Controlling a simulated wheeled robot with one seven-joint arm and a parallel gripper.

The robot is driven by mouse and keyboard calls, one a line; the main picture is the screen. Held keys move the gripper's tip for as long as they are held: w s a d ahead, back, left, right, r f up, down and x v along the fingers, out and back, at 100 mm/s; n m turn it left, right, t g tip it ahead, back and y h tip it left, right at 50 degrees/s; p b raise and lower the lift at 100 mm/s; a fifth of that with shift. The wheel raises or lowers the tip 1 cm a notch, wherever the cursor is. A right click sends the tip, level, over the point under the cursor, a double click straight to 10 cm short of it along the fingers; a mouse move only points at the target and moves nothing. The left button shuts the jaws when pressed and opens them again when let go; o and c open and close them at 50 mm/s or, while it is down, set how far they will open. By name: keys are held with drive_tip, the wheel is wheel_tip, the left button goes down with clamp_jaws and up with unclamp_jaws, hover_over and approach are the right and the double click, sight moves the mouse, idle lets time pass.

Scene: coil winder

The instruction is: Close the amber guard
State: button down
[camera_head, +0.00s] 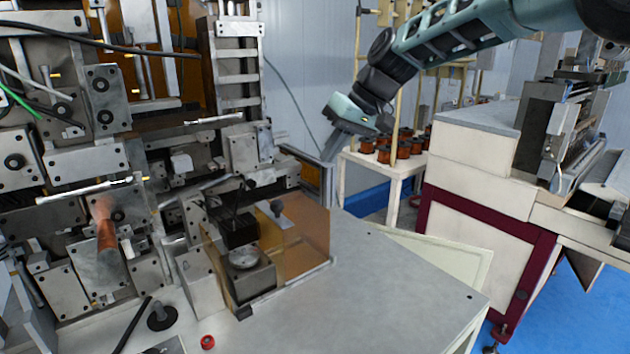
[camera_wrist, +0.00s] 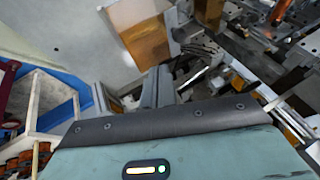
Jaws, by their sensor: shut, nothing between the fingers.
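The amber guard (camera_head: 305,240) is a translucent amber panel standing upright beside the right of the winder's small black fixture (camera_head: 250,275). A dark knob (camera_head: 279,209) shows against it. In the wrist view the guard (camera_wrist: 147,43) is at the top centre, beyond my fingers. My gripper (camera_head: 330,148) is above and behind the guard, apart from it, near the back edge of the bench. In the wrist view my gripper (camera_wrist: 159,86) shows its two grey fingers together, with nothing held. The guard stands out from the fixture, whose front is uncovered.
The grey bench top (camera_head: 370,290) is clear to the right of the guard. The winder's metal blocks and rods crowd the left. A white stand with copper spools (camera_head: 403,148) and a cream machine (camera_head: 480,165) stand behind right.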

drive_tip(key=w, duration=0.1)
drive_tip(key=p, duration=0.4)
approach(293, 216)
drive_tip(key=w, duration=0.1)
drive_tip(key=w+a+f, duration=0.1)
drive_tip(key=shift+w+a, duration=0.15)
drive_tip(key=shift+w, duration=0.15)
drive_tip(key=shift+s+a+f+p, duration=0.15)
drive_tip(key=shift+s+a+p, duration=0.1)
drive_tip(key=shift+a, duration=0.3)
drive_tip(key=shift+s+a+f+p, duration=0.15)
drive_tip(key=shift+s+a+p, duration=0.1)
drive_tip(key=shift+a, duration=0.3)
drive_tip(key=shift+s+a+f, duration=0.25)
drive_tip(key=shift+a+f, duration=0.2)
drive_tip(key=shift+a, duration=0.15)
drive_tip(key=shift+a, duration=0.1)
drive_tip(key=s+a, duration=0.7)
drive_tip(key=a, duration=0.4)
drive_tip(key=shift+s+b, duration=0.35)
drive_tip(key=shift+b, duration=0.05)
drive_tip(key=shift+a, duration=0.15)
